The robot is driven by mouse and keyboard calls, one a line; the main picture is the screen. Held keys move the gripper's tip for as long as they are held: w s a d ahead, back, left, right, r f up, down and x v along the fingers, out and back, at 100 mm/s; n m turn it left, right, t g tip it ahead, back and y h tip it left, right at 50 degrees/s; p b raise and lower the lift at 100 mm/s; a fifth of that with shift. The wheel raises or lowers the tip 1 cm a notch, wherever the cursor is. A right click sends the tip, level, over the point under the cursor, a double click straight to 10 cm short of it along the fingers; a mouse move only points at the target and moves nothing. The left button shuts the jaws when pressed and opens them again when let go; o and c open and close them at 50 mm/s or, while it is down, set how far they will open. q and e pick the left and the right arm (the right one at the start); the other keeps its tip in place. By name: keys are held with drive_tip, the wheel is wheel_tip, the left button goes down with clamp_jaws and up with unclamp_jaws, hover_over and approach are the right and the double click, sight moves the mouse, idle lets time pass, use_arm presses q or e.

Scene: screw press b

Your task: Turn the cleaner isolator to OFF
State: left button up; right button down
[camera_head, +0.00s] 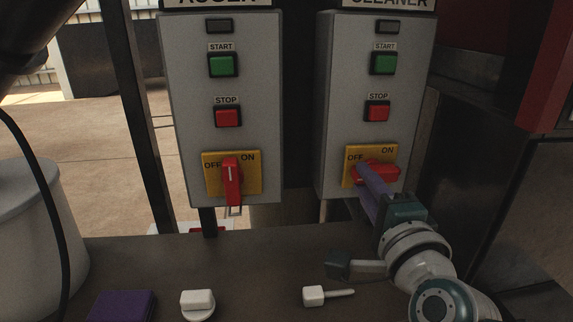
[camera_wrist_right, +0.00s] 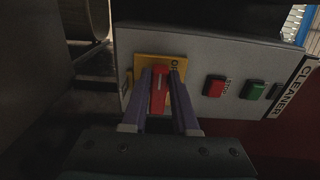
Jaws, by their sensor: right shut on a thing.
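The cleaner box (camera_head: 345,100) is the right one of two grey control boxes. Low on it is a yellow isolator plate (camera_head: 350,180) marked OFF at left and ON at right. Its red handle (camera_head: 390,175) lies about level across the plate, partly hidden by my gripper. My right gripper (camera_head: 372,179) has its purple fingers on either side of this handle and is shut on it. The right wrist view shows the red handle (camera_wrist_right: 159,92) between both fingers, with the yellow plate (camera_wrist_right: 148,62) behind. My left gripper is not in view.
The auger box (camera_head: 190,110) stands at left; its red isolator handle (camera_head: 232,184) is upright. Red stop button (camera_head: 377,111) and green start button (camera_head: 383,63) sit above the cleaner isolator. White pieces (camera_head: 197,302) and a purple block (camera_head: 122,306) lie on the dark surface below.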

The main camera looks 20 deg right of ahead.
idle(0.4)
drive_tip(key=c, duration=0.7)
unclamp_jaws()
drive_tip(key=shift+s, duration=0.15)
drive_tip(key=v, duration=0.9)
drive_tip(key=shift+s+a+p, duration=0.2)
drive_tip(key=shift+s+p, duration=0.1)
drive_tip(key=shift+s, duration=0.05)
